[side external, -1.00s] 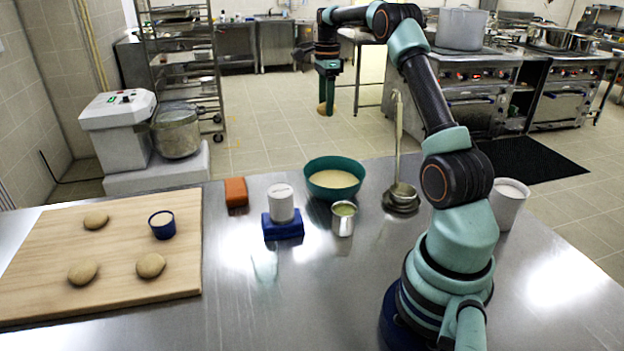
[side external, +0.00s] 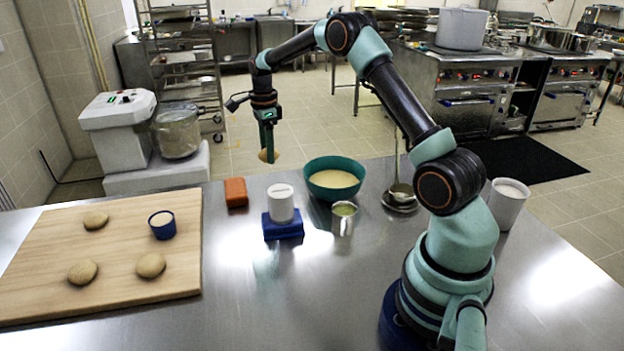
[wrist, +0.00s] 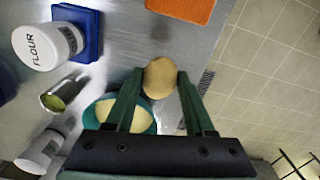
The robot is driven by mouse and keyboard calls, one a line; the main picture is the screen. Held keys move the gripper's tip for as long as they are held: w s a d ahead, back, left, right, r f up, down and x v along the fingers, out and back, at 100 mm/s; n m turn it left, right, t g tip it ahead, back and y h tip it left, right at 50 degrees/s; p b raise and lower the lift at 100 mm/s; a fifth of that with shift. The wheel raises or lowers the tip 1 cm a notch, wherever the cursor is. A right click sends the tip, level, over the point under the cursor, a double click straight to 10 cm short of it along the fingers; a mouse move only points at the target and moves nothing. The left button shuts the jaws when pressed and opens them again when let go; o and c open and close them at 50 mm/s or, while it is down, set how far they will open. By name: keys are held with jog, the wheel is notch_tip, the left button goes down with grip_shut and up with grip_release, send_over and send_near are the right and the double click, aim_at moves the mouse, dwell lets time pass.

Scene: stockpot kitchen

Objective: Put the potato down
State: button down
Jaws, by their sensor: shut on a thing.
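My gripper (side external: 267,150) is shut on a brown potato (side external: 268,157). It holds the potato in the air near the far edge of the table, between the orange block and the green bowl in the side view. In the wrist view the potato (wrist: 160,78) sits between the two green fingertips, with the table edge close beside it. Several similar round brown items lie on the wooden board, one at the back (side external: 95,220), one at the front left (side external: 82,272) and one at the front right (side external: 150,265).
A wooden board (side external: 60,235) with a small blue cup (side external: 162,225) is at left. An orange block (side external: 236,192), a white flour canister (side external: 280,203) on a blue stand (side external: 283,229), a metal cup (side external: 343,219) and a green bowl (side external: 334,178) stand nearby. The front middle of the table is clear.

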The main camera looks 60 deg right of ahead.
notch_tip(320, 180, down, 10)
jog(key=shift+f, duration=0.25)
jog(key=shift+f, duration=0.15)
dwell(0.3)
jog(key=shift+c, duration=1.3)
grip_release()
